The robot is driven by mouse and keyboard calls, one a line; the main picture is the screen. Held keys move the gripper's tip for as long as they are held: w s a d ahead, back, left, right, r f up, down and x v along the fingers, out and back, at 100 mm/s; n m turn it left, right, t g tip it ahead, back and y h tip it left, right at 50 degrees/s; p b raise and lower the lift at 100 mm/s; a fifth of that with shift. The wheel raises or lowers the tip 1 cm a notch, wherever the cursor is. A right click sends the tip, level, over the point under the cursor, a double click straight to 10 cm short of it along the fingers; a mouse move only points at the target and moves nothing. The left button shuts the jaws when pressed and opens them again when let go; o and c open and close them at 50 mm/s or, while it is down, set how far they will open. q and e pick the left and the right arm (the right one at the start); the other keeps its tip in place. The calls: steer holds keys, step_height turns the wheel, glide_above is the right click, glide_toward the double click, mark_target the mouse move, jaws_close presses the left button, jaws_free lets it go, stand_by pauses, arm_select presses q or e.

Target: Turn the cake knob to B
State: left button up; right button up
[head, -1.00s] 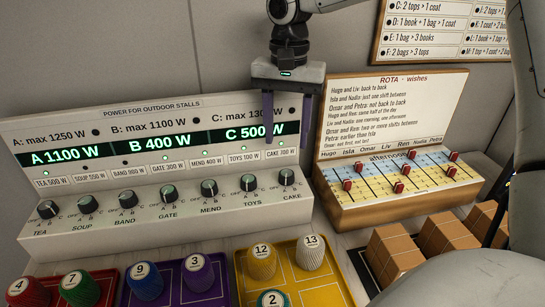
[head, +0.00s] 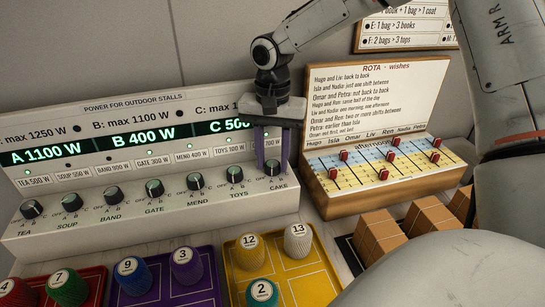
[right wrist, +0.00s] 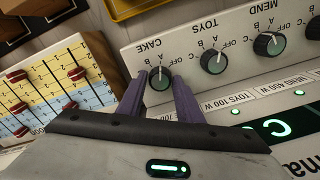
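The cake knob (head: 271,169) is the rightmost round black knob on the sloping front of the power panel (head: 200,212). It has a pale green face and OFF, A, B, C marks around it. In the right wrist view the cake knob (right wrist: 160,78) sits between my right gripper's two purple fingertips (right wrist: 160,86). My right gripper (head: 273,160) points down at it, open, with one finger on each side; I cannot tell whether they touch it. Which letter its pointer faces is too small to tell. The display (head: 142,139) reads A 1100 W and B 400 W; the C part is partly hidden. My left gripper is not in view.
The toys knob (head: 235,174) is close left of the cake knob. The wooden rota box (head: 395,197) with red sliders stands to the right. Trays with numbered pegs, including a yellow tray (head: 315,285), and brown boxes (head: 378,237) lie in front.

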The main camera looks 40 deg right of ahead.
steer(key=c, duration=0.6)
steer(key=n+p, duration=0.2)
steer(key=n, duration=0.1)
steer(key=shift+r, duration=0.1)
steer(key=shift+n+p, duration=0.6)
steer(key=shift+n, duration=1.7)
steer(key=o, duration=1.1)
steer(key=shift+c, duration=0.2)
